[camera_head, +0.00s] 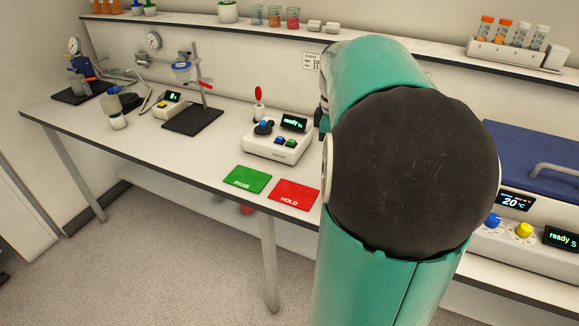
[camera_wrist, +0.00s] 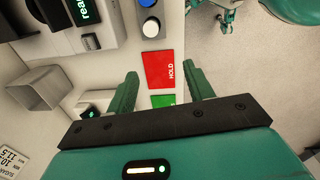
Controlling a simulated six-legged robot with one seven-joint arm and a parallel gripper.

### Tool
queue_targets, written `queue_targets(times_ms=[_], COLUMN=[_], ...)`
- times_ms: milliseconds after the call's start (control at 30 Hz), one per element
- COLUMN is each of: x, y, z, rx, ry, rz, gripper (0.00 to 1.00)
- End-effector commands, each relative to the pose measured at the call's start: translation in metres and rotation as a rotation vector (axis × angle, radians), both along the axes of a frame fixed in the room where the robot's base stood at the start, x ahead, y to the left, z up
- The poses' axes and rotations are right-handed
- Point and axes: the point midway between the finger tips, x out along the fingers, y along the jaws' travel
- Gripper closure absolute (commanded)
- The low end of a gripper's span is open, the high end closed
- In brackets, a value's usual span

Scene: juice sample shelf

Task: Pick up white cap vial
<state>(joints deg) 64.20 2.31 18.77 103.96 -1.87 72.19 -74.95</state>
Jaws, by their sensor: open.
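A white rack (camera_head: 497,51) stands on the wall shelf at the upper right of the head view. In it are two vials with white caps, one (camera_head: 521,33) beside the other (camera_head: 541,37), right of two orange-capped vials (camera_head: 486,26). All stand upright. My gripper (camera_wrist: 161,73) shows in the wrist view with its two green fingers apart and nothing between them. It points down toward the table's front edge, with the red HOLD pad (camera_wrist: 165,68) beneath. No white cap vial is visible in the wrist view. My arm hides my gripper in the head view.
The green PASS pad (camera_head: 246,180) and red HOLD pad (camera_head: 294,194) lie at the table's front edge, before a white instrument (camera_head: 277,150). A blue-lidded unit (camera_head: 535,158) stands right of my arm. A grey open box (camera_wrist: 38,88) shows at left in the wrist view.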

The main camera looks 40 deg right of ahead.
Motion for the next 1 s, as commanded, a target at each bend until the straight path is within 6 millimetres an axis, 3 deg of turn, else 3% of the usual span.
queue_targets(times_ms=[100, 200, 600, 867, 1000], x=[-0.011, -0.015, -0.015, -0.015, -0.02], y=[-0.025, -0.032, -0.03, -0.029, -0.029], z=[-0.004, -0.01, -0.079, -0.1, -0.122], rx=[0.027, 0.036, 0.036, 0.035, 0.038], ry=[0.007, 0.009, 0.01, 0.009, 0.009], rz=[0.023, 0.034, 0.036, 0.038, 0.037], gripper=[0.48, 0.48, 0.48, 0.48, 0.48])
